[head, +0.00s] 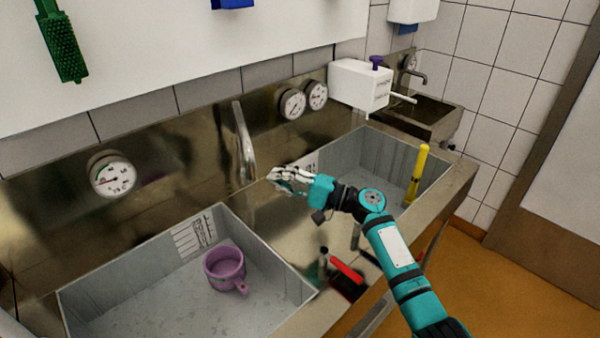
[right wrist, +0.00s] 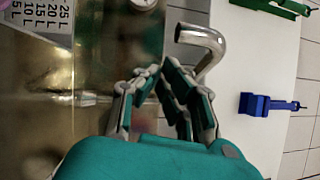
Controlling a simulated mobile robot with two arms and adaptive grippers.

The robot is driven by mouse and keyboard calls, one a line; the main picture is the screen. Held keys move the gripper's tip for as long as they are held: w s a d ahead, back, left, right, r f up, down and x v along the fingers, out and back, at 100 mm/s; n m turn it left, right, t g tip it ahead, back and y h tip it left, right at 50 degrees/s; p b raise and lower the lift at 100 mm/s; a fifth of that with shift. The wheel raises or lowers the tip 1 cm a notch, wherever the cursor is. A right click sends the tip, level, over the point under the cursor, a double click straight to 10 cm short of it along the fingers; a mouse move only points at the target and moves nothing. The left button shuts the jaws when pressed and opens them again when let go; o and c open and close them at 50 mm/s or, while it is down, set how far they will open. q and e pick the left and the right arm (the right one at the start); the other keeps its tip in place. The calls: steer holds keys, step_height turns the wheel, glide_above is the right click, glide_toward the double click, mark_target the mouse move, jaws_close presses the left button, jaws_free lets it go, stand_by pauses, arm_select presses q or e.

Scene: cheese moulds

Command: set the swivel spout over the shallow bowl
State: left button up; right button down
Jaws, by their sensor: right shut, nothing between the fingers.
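The swivel spout (head: 243,145) is a bent, shiny metal tube at the steel back panel, near the divider between two sink bowls. Its bent end also shows in the right wrist view (right wrist: 205,42). The left bowl (head: 82,297) holds a pink mug; the right bowl (head: 425,180) holds a yellow-handled tool. Both have volume scales; I cannot tell surely which is shallower. My right gripper (head: 279,178) is shut and empty, just right of the spout over the divider. In the right wrist view its fingertips (right wrist: 160,70) come together beside the spout, apparently not touching it. My left gripper is out of view.
The pink mug (head: 223,267) stands in the left bowl. The yellow tool (head: 418,172) leans up above the right bowl's rim. A white box with a purple knob (head: 360,85) juts out behind the right bowl. Gauges (head: 112,174) sit on the back panel.

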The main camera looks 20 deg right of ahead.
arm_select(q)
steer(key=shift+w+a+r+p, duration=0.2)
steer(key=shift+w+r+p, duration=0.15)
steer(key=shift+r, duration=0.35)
arm_select(e)
steer(key=shift+s+a+r, duration=0.15)
steer(key=shift+a+r, duration=0.05)
steer(key=shift+a, duration=0.75)
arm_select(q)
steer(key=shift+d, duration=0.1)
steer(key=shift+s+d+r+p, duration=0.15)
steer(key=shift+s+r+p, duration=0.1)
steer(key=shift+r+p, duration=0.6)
arm_select(e)
steer(key=w+a+m+t+h, duration=0.1)
steer(key=a+m+t+h, duration=0.2)
steer(key=a, duration=0.8)
steer(key=shift+w+t+h, duration=0.3)
steer(key=shift+h, duration=0.2)
